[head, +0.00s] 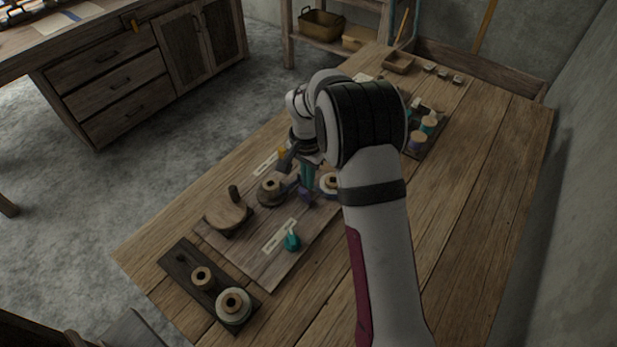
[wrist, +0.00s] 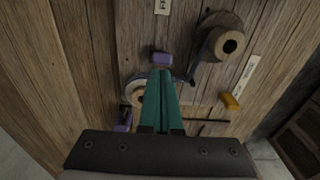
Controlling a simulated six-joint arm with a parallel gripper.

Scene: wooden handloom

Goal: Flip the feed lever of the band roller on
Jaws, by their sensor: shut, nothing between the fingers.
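My gripper (head: 308,196) points down over the middle of the wooden board (head: 252,262), with its teal fingers together and empty; the fingers also show in the wrist view (wrist: 160,74). A wooden spool (head: 270,191) stands left of the fingers, and a pale roll (wrist: 138,92) is beside them, partly hidden. A purple block (wrist: 162,58) is just past the fingertips, and another purple piece (wrist: 123,122) lies left of the fingers. A yellow piece (wrist: 230,102) sits to the right near a label strip (wrist: 246,75). I cannot tell which piece is the feed lever.
A teal knob (head: 292,241) stands beside a label strip (head: 279,237) on the board. A wooden disc with a peg (head: 227,216) is at its left. A dark spool rack (head: 184,278) lies in front. The table's right side (head: 480,200) is clear.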

